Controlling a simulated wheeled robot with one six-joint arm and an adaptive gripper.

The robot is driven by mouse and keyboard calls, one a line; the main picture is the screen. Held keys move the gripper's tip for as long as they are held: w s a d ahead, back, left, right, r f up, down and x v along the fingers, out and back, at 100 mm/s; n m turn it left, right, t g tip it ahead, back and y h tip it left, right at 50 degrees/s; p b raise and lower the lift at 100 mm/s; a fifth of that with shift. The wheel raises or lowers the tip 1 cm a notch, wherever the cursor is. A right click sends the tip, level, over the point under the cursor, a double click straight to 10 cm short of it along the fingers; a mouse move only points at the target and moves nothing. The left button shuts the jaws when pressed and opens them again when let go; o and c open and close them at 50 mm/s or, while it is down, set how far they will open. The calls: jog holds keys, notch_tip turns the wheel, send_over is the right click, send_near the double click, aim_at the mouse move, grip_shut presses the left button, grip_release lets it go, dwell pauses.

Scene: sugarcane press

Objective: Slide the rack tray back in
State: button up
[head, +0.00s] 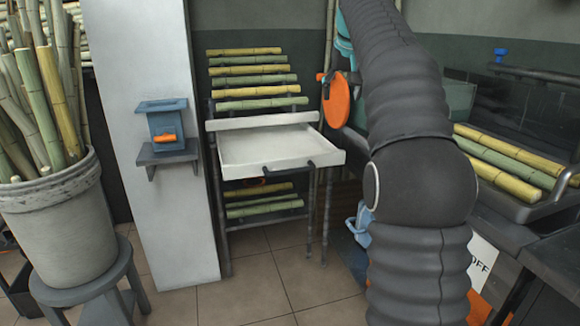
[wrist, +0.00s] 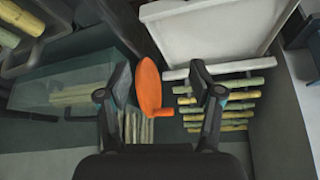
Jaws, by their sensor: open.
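The white rack tray (head: 265,148) sticks out from the front of the rack in the head view, level and empty, with a dark handle (head: 290,166) on its front edge. In the wrist view the tray (wrist: 215,35) shows at the top right, beyond the fingers. The rack (head: 218,195) holds sugarcane stalks above and below the tray. My gripper (wrist: 162,92) shows in the wrist view with its two dark fingers apart and nothing between them; the tray lies to the upper right of them.
An orange disc (head: 336,99) is right of the rack; it also shows in the wrist view (wrist: 148,84). A white pillar (head: 160,60) with a small blue device (head: 165,122) stands to the left. A grey bucket of cane (head: 62,215) stands on a stool. Tiled floor before the rack is clear.

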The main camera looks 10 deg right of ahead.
jog(key=s+d, duration=0.1)
jog(key=s+d+r, duration=0.1)
jog(key=s, duration=0.1)
jog(key=shift+d+m, duration=0.2)
jog(key=shift+m, duration=0.1)
jog(key=c, duration=0.8)
jog(key=shift+s+d+f+y+b, duration=0.1)
jog(key=shift+s+f+y+b, duration=0.1)
jog(key=shift+s+f, duration=0.35)
jog(key=shift+s+f+y+b, duration=0.1)
jog(key=shift+s+f+b, duration=0.15)
jog(key=shift+f, duration=0.4)
grip_shut()
jog(key=m+t+y, duration=0.1)
jog(key=m+t, duration=0.5)
jog(key=m, duration=0.8)
send_near(329, 163)
jog(key=x, duration=0.5)
jog(key=shift+f, duration=0.35)
jog(key=shift+w+f, duration=0.1)
jog(key=shift+w, duration=0.65)
